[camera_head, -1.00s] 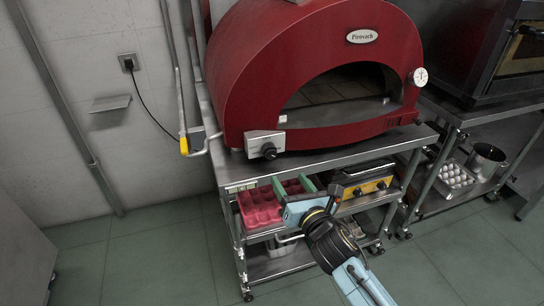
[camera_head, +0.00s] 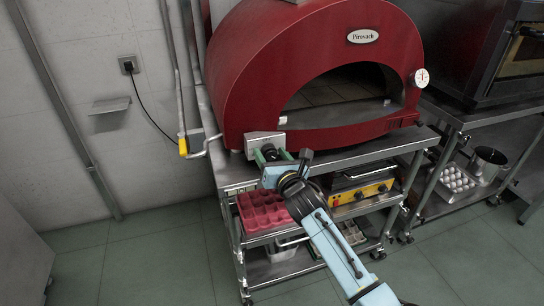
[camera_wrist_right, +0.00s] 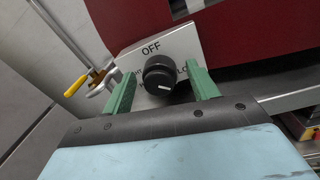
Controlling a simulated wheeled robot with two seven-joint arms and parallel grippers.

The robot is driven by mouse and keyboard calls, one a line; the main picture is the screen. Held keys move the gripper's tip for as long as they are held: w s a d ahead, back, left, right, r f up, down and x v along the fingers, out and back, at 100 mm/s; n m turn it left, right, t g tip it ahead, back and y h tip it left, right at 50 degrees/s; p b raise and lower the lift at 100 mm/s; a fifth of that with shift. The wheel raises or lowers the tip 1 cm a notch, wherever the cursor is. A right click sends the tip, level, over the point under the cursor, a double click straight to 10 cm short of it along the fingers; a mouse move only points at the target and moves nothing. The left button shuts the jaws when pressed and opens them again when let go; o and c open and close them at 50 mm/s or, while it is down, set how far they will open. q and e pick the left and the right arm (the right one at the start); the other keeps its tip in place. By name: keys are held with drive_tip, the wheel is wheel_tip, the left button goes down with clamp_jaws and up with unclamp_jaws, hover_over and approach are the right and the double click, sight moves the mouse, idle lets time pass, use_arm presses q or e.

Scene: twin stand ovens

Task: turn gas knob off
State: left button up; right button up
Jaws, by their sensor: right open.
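The black gas knob (camera_wrist_right: 158,76) sits on a silver control box (camera_wrist_right: 185,42) with "OFF" printed above it. In the head view the box (camera_head: 262,138) is at the front left of the red pizza oven (camera_head: 318,75), and the knob is partly hidden by my gripper. My right gripper (camera_head: 279,157) is at the knob. In the right wrist view its green fingers (camera_wrist_right: 162,91) are open, one on each side of the knob, with gaps visible. My left gripper is not in view.
The oven stands on a steel cart (camera_head: 350,153). Its lower shelf holds a red tray (camera_head: 262,210) and a yellow-fronted appliance (camera_head: 362,192). A yellow-handled gas valve (camera_head: 183,146) is on the wall pipe at left. A second oven (camera_head: 503,50) is at right.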

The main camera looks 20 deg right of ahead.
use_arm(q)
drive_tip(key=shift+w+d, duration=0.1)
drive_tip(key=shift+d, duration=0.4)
use_arm(e)
drive_tip(key=c, duration=1)
drive_tip(key=shift+m, duration=0.3)
